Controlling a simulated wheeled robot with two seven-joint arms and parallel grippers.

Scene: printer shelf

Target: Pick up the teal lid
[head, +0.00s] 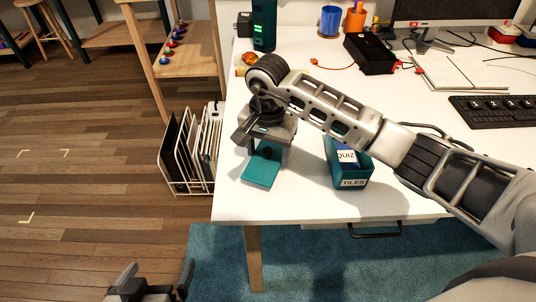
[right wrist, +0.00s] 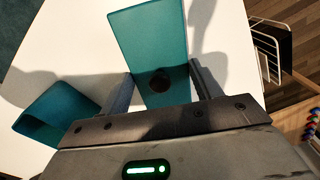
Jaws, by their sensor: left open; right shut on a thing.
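The teal lid (head: 261,172) is a flat teal panel with a dark round hole near one end, near the table's left front edge. My right gripper (head: 267,151) is over its far end, pointing down. In the right wrist view the lid (right wrist: 152,40) sits between the two fingers of my right gripper (right wrist: 162,82), which is shut on it. I cannot tell if it touches the table. A teal box labelled "TILES" (head: 353,182), open on top with a "QUIZ" card in it, stands to the right. My left gripper (head: 152,283) is open and empty, low before the table.
The white table (head: 305,205) is clear around the lid. A white wire rack (head: 185,188) with folders stands on the floor left of it. A black box (head: 371,54), notebook (head: 455,72) and keyboard (head: 495,110) lie further back. My right arm crosses over the table.

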